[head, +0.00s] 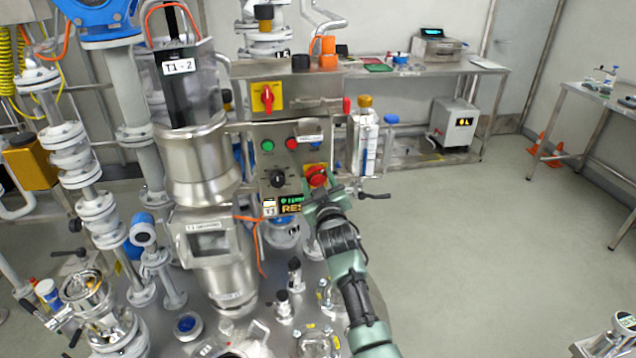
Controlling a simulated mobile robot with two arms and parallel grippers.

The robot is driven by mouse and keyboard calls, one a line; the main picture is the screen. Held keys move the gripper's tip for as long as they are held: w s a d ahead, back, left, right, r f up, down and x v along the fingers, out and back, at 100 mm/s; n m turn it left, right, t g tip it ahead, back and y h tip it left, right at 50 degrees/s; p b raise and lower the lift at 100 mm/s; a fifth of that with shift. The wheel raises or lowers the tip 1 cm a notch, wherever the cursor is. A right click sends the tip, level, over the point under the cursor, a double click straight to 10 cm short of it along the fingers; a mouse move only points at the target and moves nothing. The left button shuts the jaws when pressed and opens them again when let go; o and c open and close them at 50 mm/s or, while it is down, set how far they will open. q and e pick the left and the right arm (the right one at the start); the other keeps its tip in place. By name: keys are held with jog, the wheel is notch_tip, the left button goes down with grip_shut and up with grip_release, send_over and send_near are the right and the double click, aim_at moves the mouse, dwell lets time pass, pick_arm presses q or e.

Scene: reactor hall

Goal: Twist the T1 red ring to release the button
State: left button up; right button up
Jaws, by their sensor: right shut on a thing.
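The red ring button (317,176) sits on a yellow plate at the lower right of the control panel (288,160), in the middle of the head view. My right gripper (318,186) reaches up from below and is shut on the red ring. Its fingers hide the lower part of the ring. The panel also carries a green button (267,146), a red button (292,143), a black knob (277,178) and a lit display (281,206). My left gripper is not in view.
A steel vessel marked T1 - 2 (195,150) stands left of the panel. A black lever (374,195) sticks out right of my gripper. Pipes and valves (80,170) crowd the left. The floor (470,240) on the right is open.

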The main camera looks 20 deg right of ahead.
jog(key=shift+m, duration=1)
jog(key=o, duration=1.4)
jog(key=shift+c, duration=0.2)
jog(key=shift+s, duration=0.1)
jog(key=b+v, duration=0.1)
jog(key=v, duration=0.6)
jog(key=shift+s, duration=0.3)
jog(key=shift+a, duration=0.15)
